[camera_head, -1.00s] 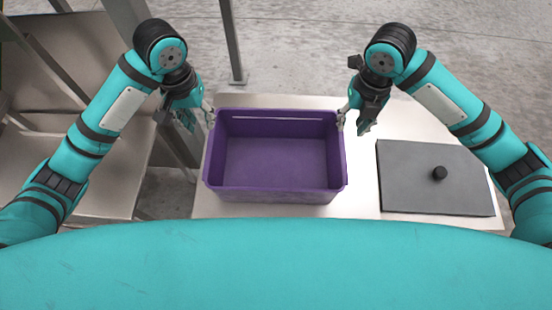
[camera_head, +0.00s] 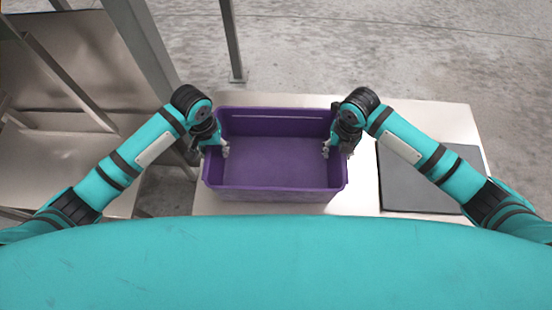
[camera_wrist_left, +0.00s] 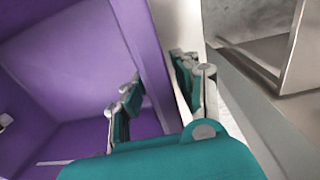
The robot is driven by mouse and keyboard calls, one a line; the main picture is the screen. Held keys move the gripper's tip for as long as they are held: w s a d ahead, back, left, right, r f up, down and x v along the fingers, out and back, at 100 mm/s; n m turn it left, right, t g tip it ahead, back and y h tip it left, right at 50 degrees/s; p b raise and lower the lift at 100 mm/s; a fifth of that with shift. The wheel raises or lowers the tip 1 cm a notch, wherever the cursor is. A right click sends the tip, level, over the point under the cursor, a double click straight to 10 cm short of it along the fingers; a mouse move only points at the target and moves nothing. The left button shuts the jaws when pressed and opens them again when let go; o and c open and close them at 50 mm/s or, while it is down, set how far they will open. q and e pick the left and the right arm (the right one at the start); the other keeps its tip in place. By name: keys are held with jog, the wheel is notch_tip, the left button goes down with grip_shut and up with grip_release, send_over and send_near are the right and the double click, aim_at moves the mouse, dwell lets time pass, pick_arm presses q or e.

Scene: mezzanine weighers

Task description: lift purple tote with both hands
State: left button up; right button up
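The purple tote (camera_head: 275,165) stands open and empty on a pale tabletop. Its wall also shows in the left wrist view (camera_wrist_left: 148,60). My left gripper (camera_head: 214,149) is at the tote's left wall. In the left wrist view, the left gripper (camera_wrist_left: 160,90) has one finger inside the tote and one outside, with the wall between them and a gap showing beside the wall. My right gripper (camera_head: 336,150) is at the tote's right wall, with a fingertip showing inside the tote. Its other finger is largely hidden, so its grip is unclear.
A grey flat panel (camera_head: 405,180) lies on the pale table (camera_head: 400,110) to the right of the tote, partly covered by my right arm. A metal post (camera_head: 233,45) stands behind the table. Metal framework (camera_head: 60,130) is at the left.

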pick_arm(q)
jog(key=shift+f, duration=0.7)
pick_arm(e)
jog(key=shift+f, duration=0.65)
pick_arm(q)
jog(key=shift+c, duration=0.4)
pick_arm(e)
jog(key=shift+c, duration=0.4)
pick_arm(q)
grip_shut()
pick_arm(e)
grip_shut()
pick_arm(q)
jog(key=shift+r, duration=0.1)
